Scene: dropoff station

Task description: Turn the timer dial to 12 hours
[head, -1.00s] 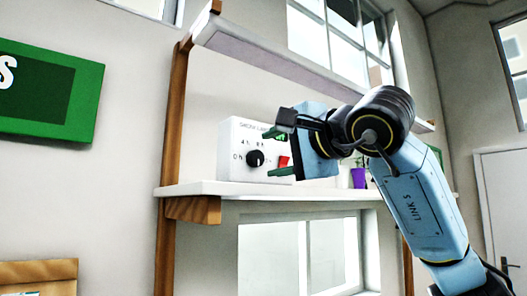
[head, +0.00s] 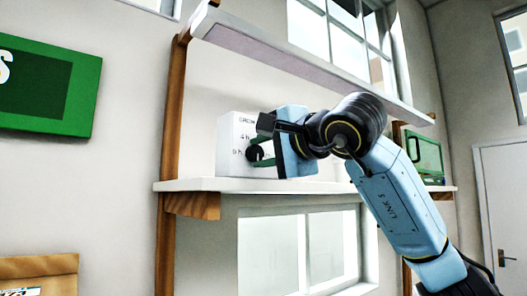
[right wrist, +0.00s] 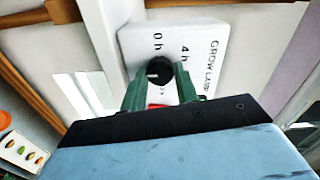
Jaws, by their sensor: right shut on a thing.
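The timer is a white box (head: 231,140) on the shelf, marked GROW LAMP, with 0 h and 4 h readable in the right wrist view (right wrist: 205,45). Its round black dial (right wrist: 161,72) is on the front face; it also shows in the head view (head: 253,153). My right gripper (head: 256,153) has its green fingers on either side of the dial, shut on it, as the right wrist view shows (right wrist: 160,82). A pale mark shows on the dial's left in that view. The exact setting and the 12 h label are hidden or unclear. My left gripper is out of view.
The red switch (right wrist: 156,107) on the box is close to my right fingers. The white shelf (head: 200,185) runs below the box and an upper shelf (head: 290,60) above it. A green item (head: 424,155) is at the shelf's right end.

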